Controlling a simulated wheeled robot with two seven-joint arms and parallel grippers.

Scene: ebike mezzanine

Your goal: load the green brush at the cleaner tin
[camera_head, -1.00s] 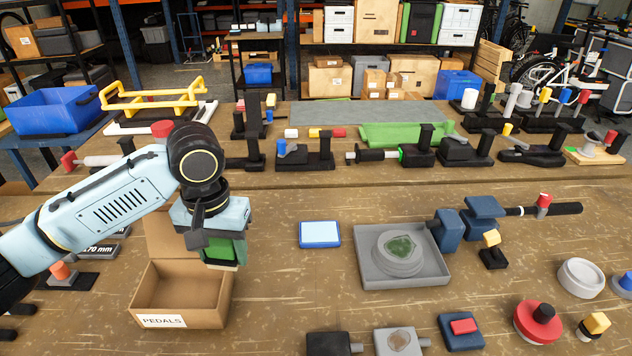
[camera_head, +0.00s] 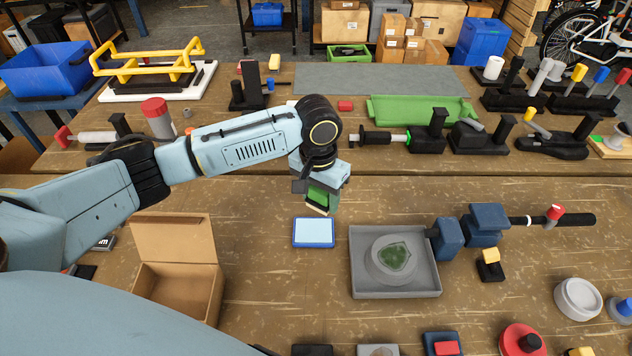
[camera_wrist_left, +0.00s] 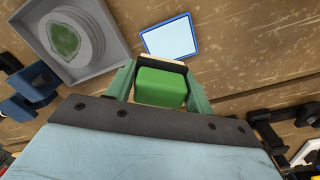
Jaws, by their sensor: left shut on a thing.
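My left gripper (camera_head: 322,192) is shut on the green brush (camera_head: 318,203) and holds it above the bench, just behind the blue-rimmed light pad. In the left wrist view the brush (camera_wrist_left: 161,88) shows as a green block between the two fingers of the gripper (camera_wrist_left: 160,82), with a pale edge at its far side. The round grey tin (camera_head: 396,257) with a dark green patch in its middle sits in a square grey tray (camera_head: 368,289), to the right of the brush and apart from it. The tin also shows in the left wrist view (camera_wrist_left: 92,50). My right gripper is out of view.
The blue-rimmed pad (camera_head: 314,233) lies left of the tray. A dark blue clamp (camera_head: 484,224) with a black bar stands at the tray's right. An open cardboard box (camera_head: 174,290) is at the left. Black holders and a green trough (camera_head: 422,109) line the back.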

